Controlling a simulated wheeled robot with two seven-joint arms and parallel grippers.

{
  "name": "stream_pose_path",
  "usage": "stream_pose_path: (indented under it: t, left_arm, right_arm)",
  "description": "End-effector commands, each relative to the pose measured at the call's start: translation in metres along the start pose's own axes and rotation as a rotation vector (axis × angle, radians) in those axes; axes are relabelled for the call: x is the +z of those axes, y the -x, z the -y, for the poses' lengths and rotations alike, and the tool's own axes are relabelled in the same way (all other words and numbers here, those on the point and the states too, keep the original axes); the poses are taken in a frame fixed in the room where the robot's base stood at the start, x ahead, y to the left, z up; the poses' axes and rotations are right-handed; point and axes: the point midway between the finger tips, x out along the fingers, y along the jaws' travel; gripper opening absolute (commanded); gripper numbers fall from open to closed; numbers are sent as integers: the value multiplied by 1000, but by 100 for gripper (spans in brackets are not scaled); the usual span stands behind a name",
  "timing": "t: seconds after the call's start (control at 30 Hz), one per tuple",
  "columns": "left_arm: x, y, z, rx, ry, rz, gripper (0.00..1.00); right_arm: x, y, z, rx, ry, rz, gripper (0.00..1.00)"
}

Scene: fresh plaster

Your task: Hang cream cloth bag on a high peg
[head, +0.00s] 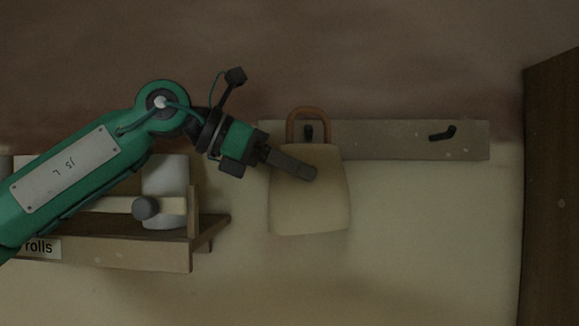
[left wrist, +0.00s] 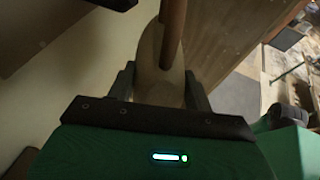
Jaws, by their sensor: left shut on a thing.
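The cream cloth bag (head: 310,205) with a brown looped handle (head: 292,122) is upright in front of the peg board in the head view. My left gripper (head: 306,173) reaches in from the left and is shut on the bag's upper part. The dark left peg (head: 309,131) shows inside the handle loop, below the top of the loop. I cannot tell whether the loop is around the peg or only in front of it. The left wrist view shows the bag (left wrist: 152,60) between the fingers, with the handle (left wrist: 172,30) above. My right gripper is not in view.
The peg board (head: 390,140) runs along the wall, with a bare dark right peg (head: 443,133). A wooden shelf (head: 150,250) labelled "rolls" with a pale roll (head: 165,175) is at the left. A tall brown wooden panel (head: 552,200) stands at the right.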

Motion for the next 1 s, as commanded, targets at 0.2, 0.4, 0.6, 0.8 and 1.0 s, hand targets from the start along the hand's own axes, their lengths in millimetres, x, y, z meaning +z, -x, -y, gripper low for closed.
stream_pose_path:
  t: [0.2, 0.4, 0.6, 0.8, 1.0]
  left_arm:
    - [2, 0, -4, 1, 0, 2, 0]
    - [3, -2, -10, 0, 0, 2, 0]
    - [4, -4, -17, 0, 0, 2, 0]
    - [4, -5, -18, 0, -1, 1, 0]
    - [3, -5, -18, 0, -1, 2, 0]
  right_arm:
    - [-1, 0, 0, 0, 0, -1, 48]
    - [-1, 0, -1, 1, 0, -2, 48]
    - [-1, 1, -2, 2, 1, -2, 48]
    - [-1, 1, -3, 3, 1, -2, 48]
    - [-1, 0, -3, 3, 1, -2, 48]
